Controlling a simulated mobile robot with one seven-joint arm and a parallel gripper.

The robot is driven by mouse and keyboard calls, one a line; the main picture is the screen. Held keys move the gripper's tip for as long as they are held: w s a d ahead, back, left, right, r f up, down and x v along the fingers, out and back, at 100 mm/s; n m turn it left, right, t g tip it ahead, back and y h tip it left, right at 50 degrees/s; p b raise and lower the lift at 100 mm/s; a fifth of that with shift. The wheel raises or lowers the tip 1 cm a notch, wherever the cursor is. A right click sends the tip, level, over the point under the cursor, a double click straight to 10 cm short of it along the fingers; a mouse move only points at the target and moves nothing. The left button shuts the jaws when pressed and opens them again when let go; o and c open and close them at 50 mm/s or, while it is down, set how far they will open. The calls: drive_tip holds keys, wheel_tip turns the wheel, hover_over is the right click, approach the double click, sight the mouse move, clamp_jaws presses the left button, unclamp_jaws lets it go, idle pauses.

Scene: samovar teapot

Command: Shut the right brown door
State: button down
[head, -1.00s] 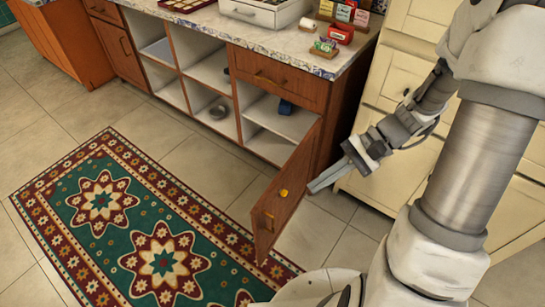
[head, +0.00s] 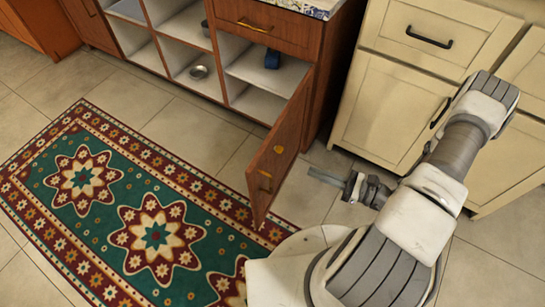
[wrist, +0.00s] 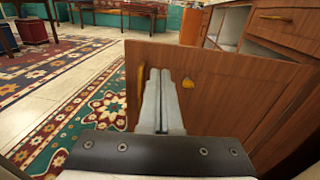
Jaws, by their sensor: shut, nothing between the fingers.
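The right brown door (head: 278,158) stands swung wide open from the right end of the brown cabinet. It has a brass handle (head: 265,181) and a round yellow knob or sticker (head: 278,149). In the wrist view the door (wrist: 225,92) fills the middle, with its handle (wrist: 141,88) just left of the fingers. My gripper (head: 312,173) is shut and empty, low on the right side of the door. The wrist view shows the fingers (wrist: 163,75) together, pointing at the door's face. I cannot tell whether they touch it.
The cabinet's open shelves (head: 265,88) hold a blue item (head: 272,59) and a metal bowl (head: 198,72). Cream cabinets (head: 395,100) stand close on the right. A patterned rug (head: 130,205) lies left of the door. Tiled floor is clear between cabinet and rug.

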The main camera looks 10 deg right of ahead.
drive_tip(key=b, duration=0.3)
approach(263, 152)
drive_tip(key=shift+m+t, duration=0.3)
drive_tip(key=x, duration=0.4)
drive_tip(key=f+x, duration=0.1)
drive_tip(key=x, duration=0.1)
drive_tip(key=shift+s, duration=0.1)
drive_tip(key=shift+w+a+r, duration=0.15)
drive_tip(key=shift+w+a, duration=0.1)
drive_tip(key=shift+a, duration=0.15)
